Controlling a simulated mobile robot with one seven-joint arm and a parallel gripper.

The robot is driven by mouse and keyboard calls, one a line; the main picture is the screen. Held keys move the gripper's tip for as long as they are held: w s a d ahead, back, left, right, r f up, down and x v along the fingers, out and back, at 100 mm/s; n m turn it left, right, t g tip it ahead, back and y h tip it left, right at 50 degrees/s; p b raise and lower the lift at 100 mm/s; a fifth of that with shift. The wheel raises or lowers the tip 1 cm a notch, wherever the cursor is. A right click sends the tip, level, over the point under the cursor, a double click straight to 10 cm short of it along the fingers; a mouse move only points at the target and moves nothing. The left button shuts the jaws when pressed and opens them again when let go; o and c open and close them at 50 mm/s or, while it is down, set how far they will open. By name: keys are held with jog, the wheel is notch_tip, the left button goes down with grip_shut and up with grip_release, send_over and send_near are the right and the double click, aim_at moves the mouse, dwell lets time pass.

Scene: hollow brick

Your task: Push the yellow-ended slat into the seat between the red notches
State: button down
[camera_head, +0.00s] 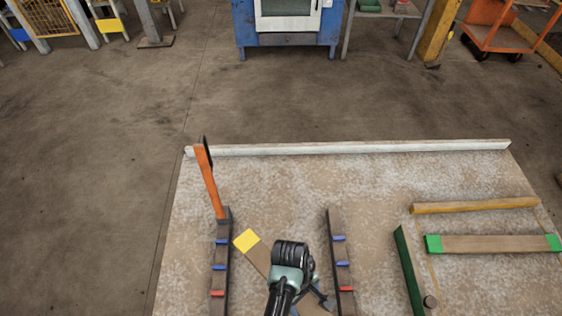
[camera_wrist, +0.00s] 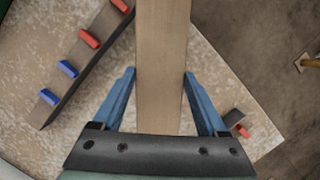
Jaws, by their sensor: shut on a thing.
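The yellow-ended slat (camera_head: 258,258) lies diagonally between two dark rails, its yellow end (camera_head: 246,241) close to the left rail (camera_head: 223,275). My gripper (camera_head: 308,294) covers its middle. In the wrist view, my gripper's blue fingers (camera_wrist: 160,85) are shut on the slat (camera_wrist: 162,45), one on each side. The right rail (camera_head: 340,265) stands apart. The left rail carries a red notch marker (camera_head: 217,293) in front of blue ones; the right rail has its red marker (camera_head: 346,288) likewise. The slat's other end is mostly hidden; its height above the table is unclear.
An orange-handled tool (camera_head: 208,182) leans at the left rail's far end. A white ledge (camera_head: 350,147) edges the table's back. Behind the rails is clear.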

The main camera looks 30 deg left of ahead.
jog(key=s+a+r+n+t+p, duration=0.1)
jog(key=s+a+r+n+t, duration=0.15)
jog(key=a+n, duration=0.45)
notch_tip(320, 180, down, 6)
jog(key=d+n+b, duration=0.1)
jog(key=d+b, duration=0.1)
jog(key=b, duration=0.3)
jog(key=shift+s+n+b, duration=0.2)
jog(key=shift+n+b, duration=0.2)
jog(key=shift+n+p, duration=0.5)
jog(key=shift+f+b, duration=1)
jog(key=shift+f, duration=0.7)
grip_release()
jog(key=p+v, duration=0.2)
jog(key=v, duration=1.1)
